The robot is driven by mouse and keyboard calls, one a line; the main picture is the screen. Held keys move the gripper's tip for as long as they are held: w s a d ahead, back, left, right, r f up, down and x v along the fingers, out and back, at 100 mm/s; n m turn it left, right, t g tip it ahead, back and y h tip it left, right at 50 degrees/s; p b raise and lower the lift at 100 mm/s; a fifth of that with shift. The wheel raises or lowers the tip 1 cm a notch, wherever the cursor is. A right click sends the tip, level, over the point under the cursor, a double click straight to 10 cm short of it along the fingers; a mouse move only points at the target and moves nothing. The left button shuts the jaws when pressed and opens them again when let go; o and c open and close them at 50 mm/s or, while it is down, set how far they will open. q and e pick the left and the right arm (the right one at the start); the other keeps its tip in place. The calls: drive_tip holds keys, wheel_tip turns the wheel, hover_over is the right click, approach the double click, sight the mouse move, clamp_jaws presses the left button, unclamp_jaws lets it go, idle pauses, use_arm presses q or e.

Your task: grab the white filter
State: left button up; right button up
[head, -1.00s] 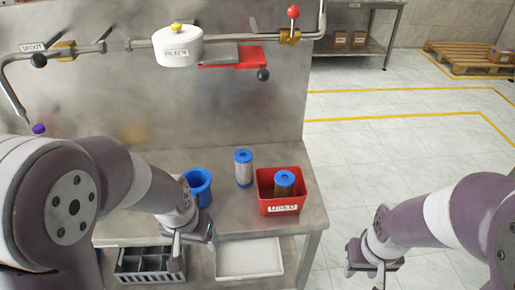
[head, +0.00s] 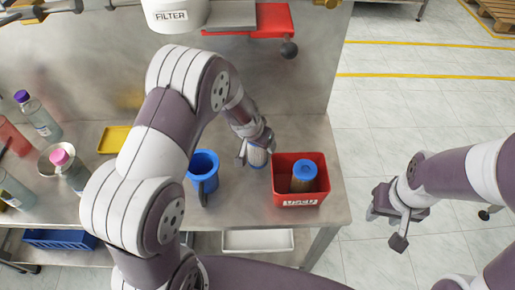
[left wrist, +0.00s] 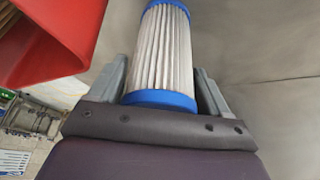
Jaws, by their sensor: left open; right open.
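The white filter (head: 258,158), pleated with blue end caps, stands on the metal table just left of the red bin. In the head view my left gripper mostly covers it. In the left wrist view the white filter (left wrist: 165,50) is between the two grey fingers, with a small gap visible on the right side. My left gripper (head: 256,150) is open around it. My right gripper (head: 387,226) is open and empty, out over the floor right of the table.
The red bin (head: 297,202), labelled USED, holds a brownish filter with a blue cap (head: 304,170). A blue cup (head: 204,165) stands to the left. Bottles and a yellow tray (head: 112,140) are farther left. A white tray (head: 258,241) is below the tabletop.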

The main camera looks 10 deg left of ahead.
use_arm(q)
drive_tip(key=shift+w+f, duration=0.1)
drive_tip(key=c, duration=0.3)
drive_tip(key=shift+s, duration=0.2)
drive_tip(key=c, duration=0.5)
drive_tip(key=shift+o, duration=0.2)
drive_tip(key=shift+w, duration=0.1)
drive_tip(key=shift+r, duration=0.2)
